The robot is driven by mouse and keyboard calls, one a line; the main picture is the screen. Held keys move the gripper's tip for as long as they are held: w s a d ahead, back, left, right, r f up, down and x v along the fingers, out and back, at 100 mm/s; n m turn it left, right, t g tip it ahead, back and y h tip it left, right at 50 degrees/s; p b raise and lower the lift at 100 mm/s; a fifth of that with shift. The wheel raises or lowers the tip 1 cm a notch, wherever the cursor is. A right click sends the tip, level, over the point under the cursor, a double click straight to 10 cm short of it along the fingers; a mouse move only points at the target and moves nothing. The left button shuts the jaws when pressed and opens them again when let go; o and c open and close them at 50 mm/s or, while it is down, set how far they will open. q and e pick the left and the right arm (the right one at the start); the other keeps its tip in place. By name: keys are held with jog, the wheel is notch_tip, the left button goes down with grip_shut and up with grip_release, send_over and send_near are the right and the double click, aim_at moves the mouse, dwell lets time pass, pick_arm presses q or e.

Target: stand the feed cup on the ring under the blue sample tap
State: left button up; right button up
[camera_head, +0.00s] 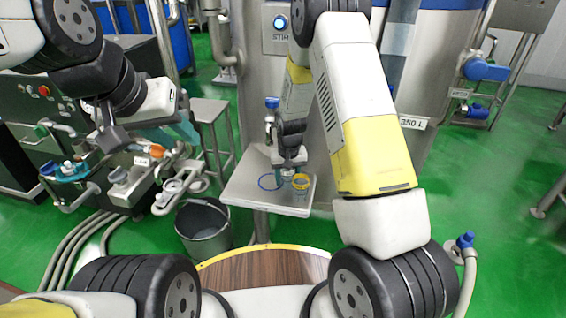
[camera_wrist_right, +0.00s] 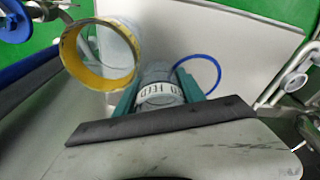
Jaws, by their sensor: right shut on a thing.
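My right gripper (camera_head: 287,174) has its teal fingers shut on the feed cup (camera_wrist_right: 160,93), a small grey cup whose white band shows part of the word FEED. The cup is mostly hidden in the head view. The blue ring (camera_head: 268,182) lies on the steel shelf, just left of my gripper; it also shows in the right wrist view (camera_wrist_right: 215,73), just right of the cup. I cannot tell whether the cup touches the shelf. The blue-capped sample tap (camera_head: 272,103) is above the shelf. My left gripper (camera_head: 180,132) is far left; its fingers are unclear.
A yellow-rimmed cup (camera_head: 301,185) stands close on the right of my right gripper; it also shows in the right wrist view (camera_wrist_right: 99,55). The steel shelf (camera_head: 240,189) is bare at its left. A grey bucket (camera_head: 205,241) stands on the floor below left.

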jog(key=shift+f, duration=0.1)
jog(key=o, duration=1.5)
jog(key=shift+c, duration=0.2)
